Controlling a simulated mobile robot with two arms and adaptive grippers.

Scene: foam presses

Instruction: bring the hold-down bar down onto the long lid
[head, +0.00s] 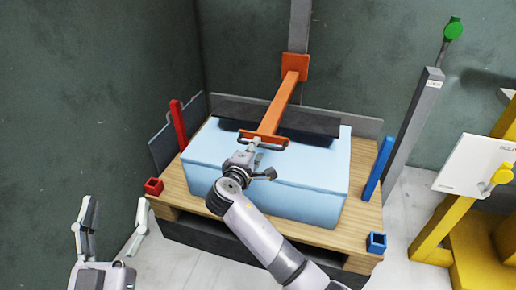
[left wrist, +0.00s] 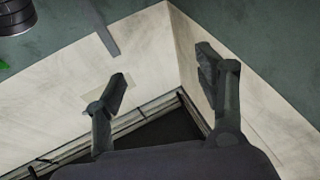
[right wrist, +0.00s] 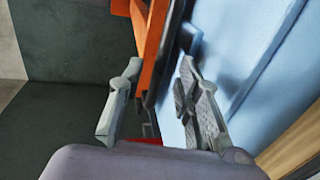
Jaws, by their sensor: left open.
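The hold-down bar (head: 281,103) is an orange arm sloping down from a grey upright, with a dark cross handle (head: 273,143) at its front end. It stands over a long dark strip (head: 318,122) on top of a light blue block (head: 300,180); I cannot tell which is the long lid. My right gripper (head: 256,149) is at the handle. In the right wrist view its fingers (right wrist: 160,85) stand either side of a dark bar beside the orange arm; contact is unclear. My left gripper (head: 112,222) is open and empty, left of the pallet.
The block stands on a wooden pallet (head: 172,202) with a red post (head: 178,124), a blue post (head: 379,168), and red (head: 153,187) and blue (head: 376,243) sockets. A grey lever post with a green knob (head: 453,29) and a yellow frame (head: 440,228) stand at right. Walls close the back and left.

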